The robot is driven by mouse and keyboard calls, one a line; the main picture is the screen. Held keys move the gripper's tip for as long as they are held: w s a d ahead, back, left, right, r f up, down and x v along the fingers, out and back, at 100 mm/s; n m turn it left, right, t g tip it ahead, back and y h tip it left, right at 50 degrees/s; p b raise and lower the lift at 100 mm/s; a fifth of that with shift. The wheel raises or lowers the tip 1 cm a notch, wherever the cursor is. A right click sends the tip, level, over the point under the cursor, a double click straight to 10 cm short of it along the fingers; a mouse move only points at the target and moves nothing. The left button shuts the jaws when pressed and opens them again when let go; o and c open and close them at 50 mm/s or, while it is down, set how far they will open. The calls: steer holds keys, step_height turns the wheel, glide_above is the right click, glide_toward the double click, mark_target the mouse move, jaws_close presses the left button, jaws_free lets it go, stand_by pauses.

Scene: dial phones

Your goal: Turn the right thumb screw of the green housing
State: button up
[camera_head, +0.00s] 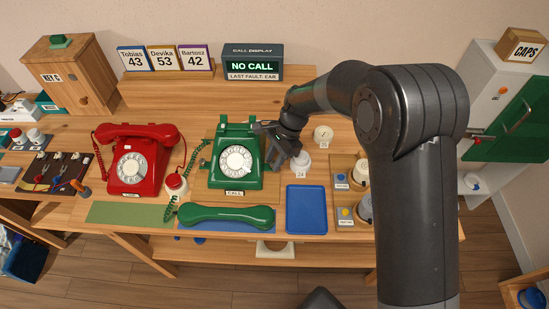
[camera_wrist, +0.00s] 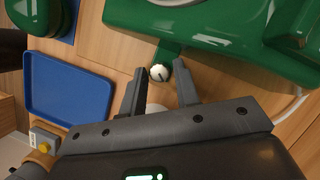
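The green housing (camera_head: 225,178) of the dial phone stands mid-table in the head view, and its green body (camera_wrist: 240,25) fills the upper right of the wrist view. A small round pale thumb screw (camera_wrist: 160,73) with a dark slot sits on a green tab (camera_wrist: 166,52) at the housing's side. In the head view my gripper hides this screw. My gripper (camera_head: 268,146) is at the housing's right side. In the wrist view its two fingers (camera_wrist: 159,70) are open, one on each side of the screw with gaps showing. I cannot tell how far above it they are.
The green handset (camera_head: 228,214) lies in front of the phone. A blue tray (camera_head: 306,209) lies to its right, empty. A red phone (camera_head: 138,162) stands to the left. A white round part (camera_head: 301,161) is close right of my gripper. The display (camera_head: 252,65) reads NO CALL.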

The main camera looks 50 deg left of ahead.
steer(key=shift+r, duration=0.1)
steer(key=v, duration=1)
steer(key=shift+r, duration=0.3)
steer(key=shift+w+d, duration=0.1)
steer(key=shift+w, duration=0.1)
steer(key=x, duration=1.1)
jaws_close()
